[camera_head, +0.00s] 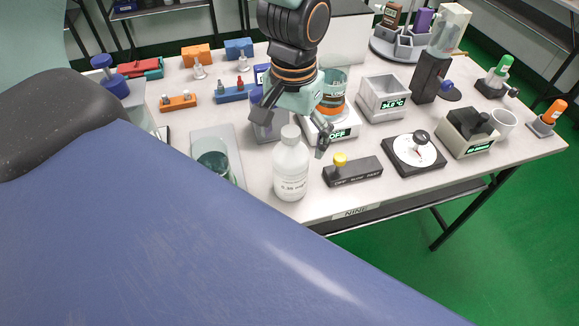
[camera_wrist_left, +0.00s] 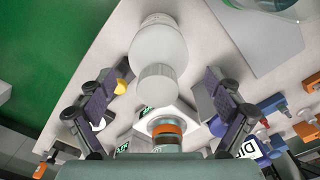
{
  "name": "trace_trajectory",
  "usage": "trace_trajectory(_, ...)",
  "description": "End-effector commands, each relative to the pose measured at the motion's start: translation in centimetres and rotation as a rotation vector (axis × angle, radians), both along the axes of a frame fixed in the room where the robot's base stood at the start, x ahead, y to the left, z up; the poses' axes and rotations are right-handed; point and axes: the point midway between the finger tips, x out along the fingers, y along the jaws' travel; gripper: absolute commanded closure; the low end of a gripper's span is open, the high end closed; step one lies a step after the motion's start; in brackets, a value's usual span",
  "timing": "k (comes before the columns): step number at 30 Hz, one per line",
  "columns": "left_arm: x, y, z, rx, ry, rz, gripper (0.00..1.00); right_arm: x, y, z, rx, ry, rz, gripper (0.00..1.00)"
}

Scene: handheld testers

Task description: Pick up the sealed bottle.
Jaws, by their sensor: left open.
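The sealed bottle (camera_head: 291,170) is white with a white cap and a printed label. It stands upright near the front edge of the white table (camera_head: 245,222). My left gripper (camera_head: 290,135) is open, with its fingers spread at either side of the bottle's cap in the head view. In the left wrist view the bottle (camera_wrist_left: 158,55) shows between the open fingers (camera_wrist_left: 157,110), its cap toward the gripper. I see no finger touching it. My right gripper is not in view.
A glass beaker (camera_head: 213,160) stands left of the bottle. A dark switch box with a yellow knob (camera_head: 352,172) sits close on the right, with a round dial device (camera_head: 414,153) beyond it. A hotplate marked OFF (camera_head: 340,131) with a beaker stands behind. Bare tabletop lies at the front right.

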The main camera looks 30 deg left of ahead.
Motion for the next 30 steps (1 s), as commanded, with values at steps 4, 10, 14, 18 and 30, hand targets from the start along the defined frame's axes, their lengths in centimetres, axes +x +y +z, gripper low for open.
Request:
trace_trajectory(4, -0.9, 0.1, -2.5, -0.001, 0.003, 0.0, 0.09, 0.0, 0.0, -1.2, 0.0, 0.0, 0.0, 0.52)
trace_trajectory(10, -0.9, 0.1, -4.4, -0.001, 0.002, -0.001, 0.09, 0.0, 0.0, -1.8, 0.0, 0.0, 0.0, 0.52)
trace_trajectory(14, -0.8, 0.1, -4.5, -0.001, 0.0, -0.003, 0.09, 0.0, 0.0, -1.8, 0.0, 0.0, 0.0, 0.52)
trace_trajectory(18, -0.8, 0.1, -4.4, -0.001, 0.0, -0.003, 0.1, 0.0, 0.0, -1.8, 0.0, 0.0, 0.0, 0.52)
trace_trajectory(30, -0.8, 0.1, -4.4, -0.001, 0.0, -0.003, 0.44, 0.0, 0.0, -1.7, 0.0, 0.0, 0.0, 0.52)
